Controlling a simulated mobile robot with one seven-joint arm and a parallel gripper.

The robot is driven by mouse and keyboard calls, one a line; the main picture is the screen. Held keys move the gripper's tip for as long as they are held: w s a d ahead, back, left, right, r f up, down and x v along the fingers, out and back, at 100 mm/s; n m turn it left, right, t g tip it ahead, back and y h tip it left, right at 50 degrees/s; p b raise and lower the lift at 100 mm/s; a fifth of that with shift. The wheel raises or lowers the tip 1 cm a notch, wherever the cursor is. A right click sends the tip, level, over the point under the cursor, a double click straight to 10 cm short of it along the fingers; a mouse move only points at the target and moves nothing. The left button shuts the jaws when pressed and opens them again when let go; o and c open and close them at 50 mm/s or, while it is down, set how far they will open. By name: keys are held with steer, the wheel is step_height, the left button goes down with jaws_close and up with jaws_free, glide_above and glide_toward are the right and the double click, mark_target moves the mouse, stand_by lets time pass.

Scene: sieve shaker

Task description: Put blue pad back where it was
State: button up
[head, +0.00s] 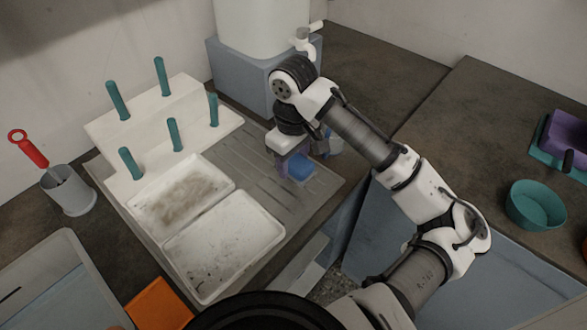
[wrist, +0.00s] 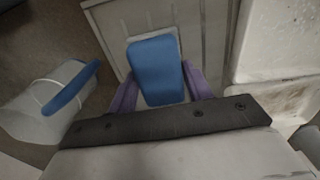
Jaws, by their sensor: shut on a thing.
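The blue pad (head: 300,167) is at the right part of the grooved grey drainboard. In the wrist view the blue pad (wrist: 156,70) sits between my purple fingers, with a pale edge showing around its far end. My gripper (head: 289,166) points down and is shut on the pad. It also shows in the wrist view (wrist: 160,85). Whether the pad's underside touches the drainboard is hard to tell.
The drainboard (head: 318,185) holds two white trays (head: 222,247) and a white rack with teal pegs (head: 172,134). A pale container with a blue handle (wrist: 40,108) stands close beside my gripper. A large white tank (head: 262,25) on a grey-blue block (head: 240,75) is behind.

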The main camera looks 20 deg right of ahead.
mark_target(294, 170)
steer(key=shift+f, duration=1.8)
steer(key=shift+f, duration=0.15)
steer(key=o, duration=0.9)
steer(key=shift+o, duration=0.2)
step_height(294, 170, up, 12)
steer(key=shift+r, duration=0.15)
